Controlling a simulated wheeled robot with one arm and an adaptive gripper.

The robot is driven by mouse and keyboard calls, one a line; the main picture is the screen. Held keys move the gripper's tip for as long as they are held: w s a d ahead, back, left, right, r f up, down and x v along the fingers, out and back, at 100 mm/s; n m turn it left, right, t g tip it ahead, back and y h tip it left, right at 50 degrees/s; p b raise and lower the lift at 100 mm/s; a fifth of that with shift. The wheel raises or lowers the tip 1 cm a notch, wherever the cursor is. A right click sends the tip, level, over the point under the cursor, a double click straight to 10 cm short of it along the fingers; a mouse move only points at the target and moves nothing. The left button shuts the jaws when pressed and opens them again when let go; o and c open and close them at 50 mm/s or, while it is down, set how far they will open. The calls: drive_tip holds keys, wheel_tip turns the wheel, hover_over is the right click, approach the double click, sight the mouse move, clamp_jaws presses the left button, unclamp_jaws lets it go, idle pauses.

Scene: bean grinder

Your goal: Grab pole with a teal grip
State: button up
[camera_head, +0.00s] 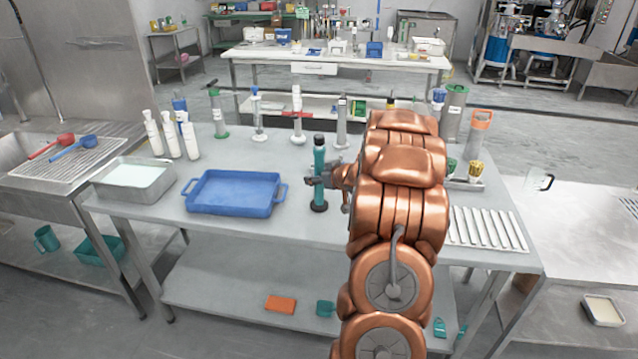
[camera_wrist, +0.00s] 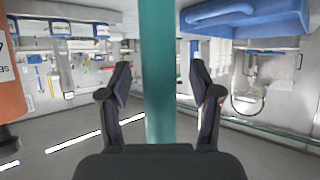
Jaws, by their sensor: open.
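The pole with a teal grip (camera_head: 319,165) stands upright on the metal table, with a dark top and a dark round base. In the wrist view its teal shaft (camera_wrist: 158,75) runs vertically between my two fingers. My gripper (camera_head: 322,178) is at the pole's middle height, reaching in from the right. In the wrist view my gripper (camera_wrist: 160,95) is open, with a finger on each side of the shaft and a visible gap on both sides. My copper arm hides part of the table to the right of the pole.
A blue tray (camera_head: 232,211) lies left of the pole. Several other upright tools, such as a red-marked one (camera_head: 298,122), stand behind it. White bottles (camera_head: 171,134) stand at the back left. A slatted white rack (camera_head: 488,229) lies on the right. The table in front of the pole is clear.

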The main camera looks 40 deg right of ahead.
clamp_jaws()
idle(0.5)
